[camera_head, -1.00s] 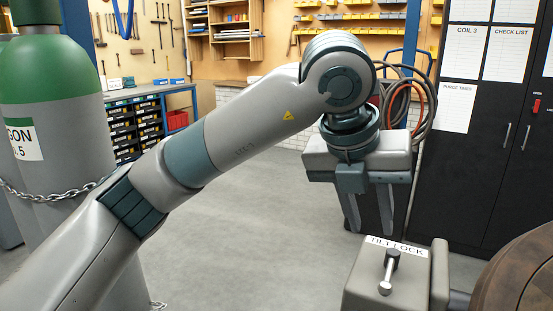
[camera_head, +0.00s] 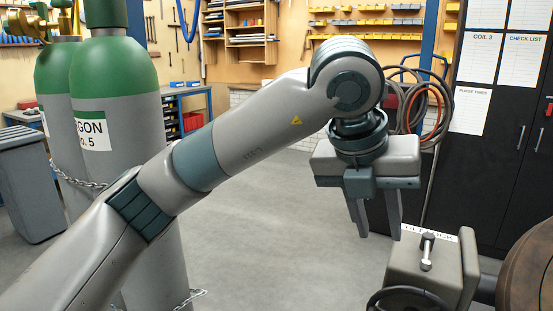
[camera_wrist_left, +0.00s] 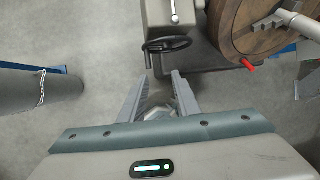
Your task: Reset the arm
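My left arm reaches in from the left in the head view. My left gripper (camera_head: 376,215) hangs with its fingers pointing down, apart and with nothing between them. It is above and behind the grey tilt lock box (camera_head: 429,268), whose label it partly covers. In the left wrist view the open fingers (camera_wrist_left: 158,98) point toward the floor, near a black handwheel (camera_wrist_left: 167,45) on the box. My right gripper is in neither view.
Green-topped gas cylinders (camera_head: 117,72) held by a chain stand at the left, beside a grey bin (camera_head: 28,186). Grey floor (camera_head: 265,225) lies open in the middle.

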